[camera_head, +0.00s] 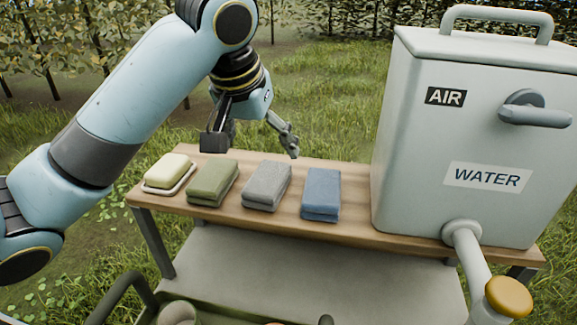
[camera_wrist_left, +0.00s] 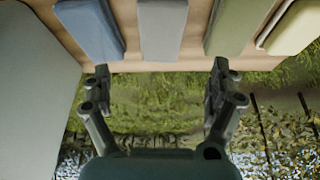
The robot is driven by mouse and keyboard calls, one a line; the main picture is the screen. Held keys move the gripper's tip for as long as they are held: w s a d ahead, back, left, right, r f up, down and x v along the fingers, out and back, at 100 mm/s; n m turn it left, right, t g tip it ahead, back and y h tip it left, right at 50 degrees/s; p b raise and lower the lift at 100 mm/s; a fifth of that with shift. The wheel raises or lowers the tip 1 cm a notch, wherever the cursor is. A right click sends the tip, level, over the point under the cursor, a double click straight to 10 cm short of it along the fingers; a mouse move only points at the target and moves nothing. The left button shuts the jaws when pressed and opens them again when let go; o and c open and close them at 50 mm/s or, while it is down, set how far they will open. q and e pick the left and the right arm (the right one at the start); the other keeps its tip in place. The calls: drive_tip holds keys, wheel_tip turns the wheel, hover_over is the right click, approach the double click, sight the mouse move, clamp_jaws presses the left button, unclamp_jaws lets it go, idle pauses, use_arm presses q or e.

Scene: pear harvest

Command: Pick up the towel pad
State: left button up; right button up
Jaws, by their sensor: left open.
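Three folded towel pads lie in a row on the wooden bench: a green one (camera_head: 213,182), a grey one (camera_head: 266,185) and a blue one (camera_head: 321,193). My left gripper (camera_head: 252,146) is open and empty. It hangs at the bench's far edge, behind the green and grey pads, touching neither as far as I can see. In the left wrist view, the gripper (camera_wrist_left: 161,75) has its fingers spread wide over grass. The blue pad (camera_wrist_left: 90,30), grey pad (camera_wrist_left: 161,28) and green pad (camera_wrist_left: 234,25) line the top of that view. My right gripper is not in view.
A bar of soap (camera_head: 167,170) sits in a white dish left of the green pad. A large grey water tank (camera_head: 410,150) with a lever and a spout stands at the bench's right. The wooden bench top (camera_head: 355,225) is bare between the blue pad and the tank.

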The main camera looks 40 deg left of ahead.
sight(267, 176)
use_arm(q)
drive_tip(key=x, duration=0.4)
drive_tip(key=shift+s, duration=0.25)
drive_tip(key=shift+w+f, duration=0.15)
drive_tip(key=shift+f, duration=0.25)
drive_tip(key=p+x, duration=0.1)
drive_tip(key=x, duration=0.4)
drive_tip(key=shift+f, duration=0.1)
drive_tip(key=shift+w+f, duration=0.1)
drive_tip(key=shift+f, duration=0.05)
drive_tip(key=shift+c, duration=1)
drive_tip(key=c, duration=1.1)
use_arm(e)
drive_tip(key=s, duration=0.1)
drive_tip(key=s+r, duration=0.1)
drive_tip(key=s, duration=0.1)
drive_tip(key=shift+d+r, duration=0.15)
